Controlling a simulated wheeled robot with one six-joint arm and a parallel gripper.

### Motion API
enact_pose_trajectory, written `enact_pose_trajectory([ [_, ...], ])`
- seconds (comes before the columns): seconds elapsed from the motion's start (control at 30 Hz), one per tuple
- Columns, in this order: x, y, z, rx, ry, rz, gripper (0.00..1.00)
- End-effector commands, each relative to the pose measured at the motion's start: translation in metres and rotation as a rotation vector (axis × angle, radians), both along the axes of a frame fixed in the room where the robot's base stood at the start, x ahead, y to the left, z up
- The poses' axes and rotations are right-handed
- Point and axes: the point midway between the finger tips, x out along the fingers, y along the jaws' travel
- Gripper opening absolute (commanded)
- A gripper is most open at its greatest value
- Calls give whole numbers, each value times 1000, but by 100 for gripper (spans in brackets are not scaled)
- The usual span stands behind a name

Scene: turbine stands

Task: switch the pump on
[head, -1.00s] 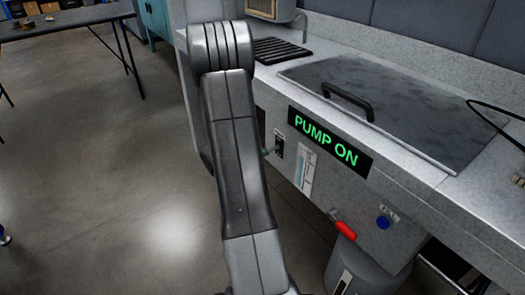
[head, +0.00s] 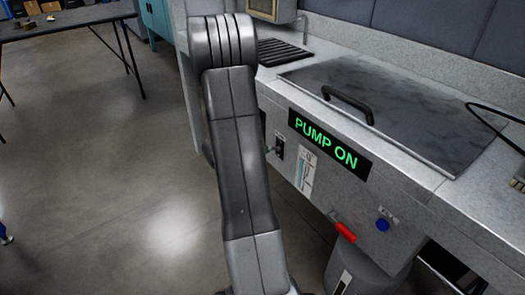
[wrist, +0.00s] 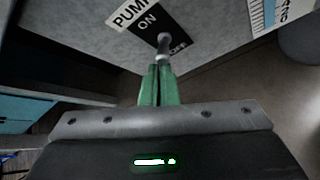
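The pump sign (head: 325,142) is lit green and reads "PUMP ON". The pump switch (head: 279,146) is a small black plate on the front panel, partly beside my arm. In the wrist view its metal lever (wrist: 164,43) stands out from the black plate, between the words ON and OFF. My gripper (wrist: 160,72) has green fingers that are close together, right at the lever. The fingertips meet or overlap the lever in this view; I cannot tell whether they grip it or only touch it. In the head view my arm hides most of the gripper.
A red handle (head: 345,232) and a blue button (head: 382,225) are lower right on the panel. A lid with a black handle (head: 347,103) covers the basin above. A table (head: 75,17) stands far left.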

Motion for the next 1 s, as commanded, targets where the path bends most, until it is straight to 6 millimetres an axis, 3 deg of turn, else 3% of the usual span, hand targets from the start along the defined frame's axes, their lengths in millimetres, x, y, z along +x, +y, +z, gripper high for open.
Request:
enact_pose_trajectory([
  [0.17,1,1,-2,-1,-4,-3,0],
  [0.47,10,17,-38,1,-1,-4,0],
  [0.53,0,27,-15,0,-3,-1,0],
  [0.7,-24,47,11,1,-2,-2,0],
  [1.0,-47,65,32,-1,1,-5,0],
])
